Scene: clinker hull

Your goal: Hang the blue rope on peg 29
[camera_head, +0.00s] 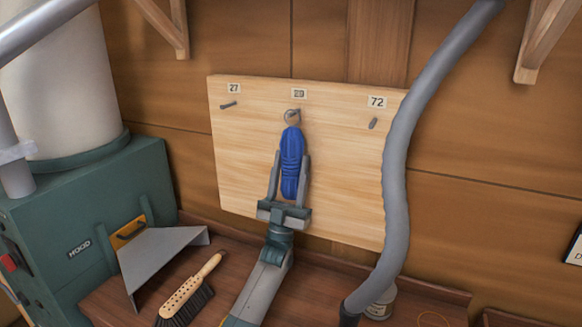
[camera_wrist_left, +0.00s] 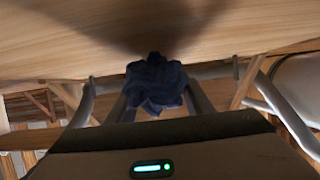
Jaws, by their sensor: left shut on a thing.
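The blue rope (camera_head: 291,165) is a tied bundle with a loop at its top, hanging upright in front of the pale wooden peg board (camera_head: 245,160). Its loop is at peg 29 (camera_head: 297,112), below the label 29; I cannot tell whether the loop is around the peg or only in front of it. My left gripper (camera_head: 291,170) comes from below and is shut on the rope, one finger on each side. In the left wrist view the rope (camera_wrist_left: 156,84) is a dark bundle between the fingers, close to the board. My right gripper is not in view.
Peg 27 (camera_head: 229,104) and peg 72 (camera_head: 373,123) on either side are empty. A thick grey hose (camera_head: 397,170) hangs across the board's right edge. A brush (camera_head: 190,290), a metal dustpan (camera_head: 160,260) and a tin (camera_head: 381,303) stand on the bench below.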

